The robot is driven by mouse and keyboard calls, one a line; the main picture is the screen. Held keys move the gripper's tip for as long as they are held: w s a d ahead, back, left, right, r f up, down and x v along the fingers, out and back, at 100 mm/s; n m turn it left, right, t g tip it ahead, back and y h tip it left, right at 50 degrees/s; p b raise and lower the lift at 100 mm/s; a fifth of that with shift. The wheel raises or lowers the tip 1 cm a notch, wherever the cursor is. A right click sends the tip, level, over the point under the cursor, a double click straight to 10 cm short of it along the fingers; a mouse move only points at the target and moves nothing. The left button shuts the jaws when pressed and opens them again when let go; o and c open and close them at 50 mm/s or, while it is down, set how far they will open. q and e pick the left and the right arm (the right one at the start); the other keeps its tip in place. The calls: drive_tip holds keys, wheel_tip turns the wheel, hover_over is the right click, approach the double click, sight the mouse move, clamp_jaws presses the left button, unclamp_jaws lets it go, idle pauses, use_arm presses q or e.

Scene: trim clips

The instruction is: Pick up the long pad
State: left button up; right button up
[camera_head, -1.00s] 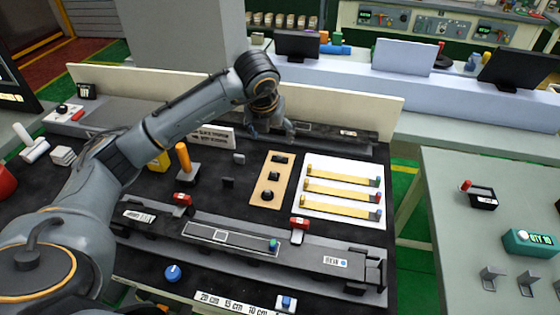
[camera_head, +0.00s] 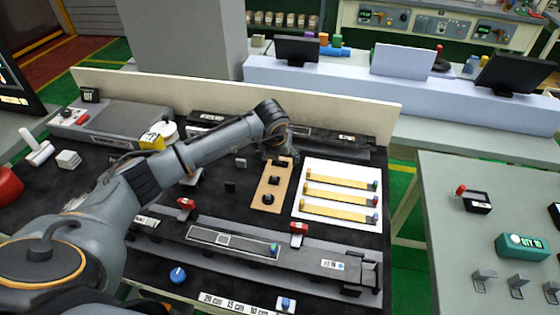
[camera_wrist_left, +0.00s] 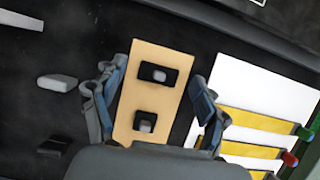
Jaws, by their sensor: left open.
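A tan board (camera_head: 263,201) lies right of the middle of the black bench top, with three black pads in a row. The far pad (camera_wrist_left: 158,74) and the middle pad (camera_wrist_left: 145,125) show in the left wrist view, each with a grey knob; I cannot tell clearly which is longest. The near pad (camera_head: 269,199) is at the board's near end. My left gripper (camera_head: 281,157) is over the far end of the board. In the left wrist view its open fingers (camera_wrist_left: 158,72) are on either side of the far pad, with nothing between them held. My right gripper is out of view.
A white sheet (camera_head: 340,172) with three yellow strips lies just right of the board. A long grey fixture (camera_head: 300,262) with red clamps runs along the front. A cream wall (camera_head: 340,108) stands behind. Small grey blocks lie left of the board.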

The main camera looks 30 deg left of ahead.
use_arm(q)
drive_tip(key=shift+s, duration=0.1)
drive_tip(key=c, duration=1.5)
